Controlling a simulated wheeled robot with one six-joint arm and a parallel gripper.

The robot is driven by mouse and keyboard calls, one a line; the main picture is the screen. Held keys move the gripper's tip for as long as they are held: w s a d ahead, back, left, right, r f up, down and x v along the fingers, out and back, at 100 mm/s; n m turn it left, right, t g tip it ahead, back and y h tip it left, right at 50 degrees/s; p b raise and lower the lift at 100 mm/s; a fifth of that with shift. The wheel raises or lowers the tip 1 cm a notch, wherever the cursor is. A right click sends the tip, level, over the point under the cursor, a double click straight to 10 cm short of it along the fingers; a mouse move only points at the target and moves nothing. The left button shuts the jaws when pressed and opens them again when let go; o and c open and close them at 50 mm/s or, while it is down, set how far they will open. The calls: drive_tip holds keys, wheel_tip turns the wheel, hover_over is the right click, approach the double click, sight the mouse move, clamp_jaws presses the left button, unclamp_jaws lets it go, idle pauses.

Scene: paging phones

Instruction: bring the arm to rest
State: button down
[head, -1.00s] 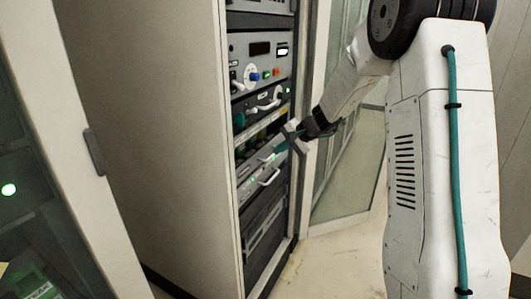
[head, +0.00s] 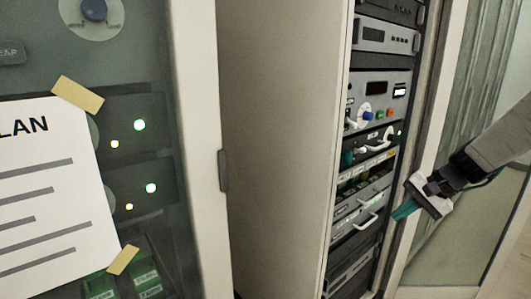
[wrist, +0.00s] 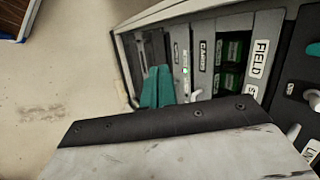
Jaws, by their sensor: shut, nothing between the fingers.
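My gripper (head: 408,209) is in the right part of the head view, in front of the open rack cabinet's right edge. Its teal fingers are together and hold nothing. In the wrist view the teal fingers (wrist: 157,88) point toward the rack's lower units, side by side. The gripper appears apart from the rack, though the exact gap is hard to judge. My arm comes in from the right edge of the head view.
The rack (head: 375,120) holds stacked units with knobs, handles and lit buttons. A cream side panel (head: 280,140) stands left of it. A closed cabinet with a taped paper sheet (head: 50,190) is at far left. Pale floor (wrist: 60,70) is clear in the wrist view.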

drive_tip(key=s+a+r+n+h, duration=0.2)
drive_tip(key=s+a+n, duration=0.1)
drive_tip(key=s, duration=0.7)
drive_tip(key=s+a+r+n+g+h, duration=0.1)
drive_tip(key=s+a+r+n+h, duration=0.1)
drive_tip(key=s, duration=0.8)
drive_tip(key=s+a+r+n+g+h, duration=0.1)
drive_tip(key=s+a, duration=0.4)
drive_tip(key=s, duration=0.5)
drive_tip(key=r+n+h, duration=0.1)
drive_tip(key=n, duration=0.1)
drive_tip(key=shift+s+r+n, duration=0.15)
drive_tip(key=shift+r+n, duration=0.1)
drive_tip(key=shift+n, duration=0.05)
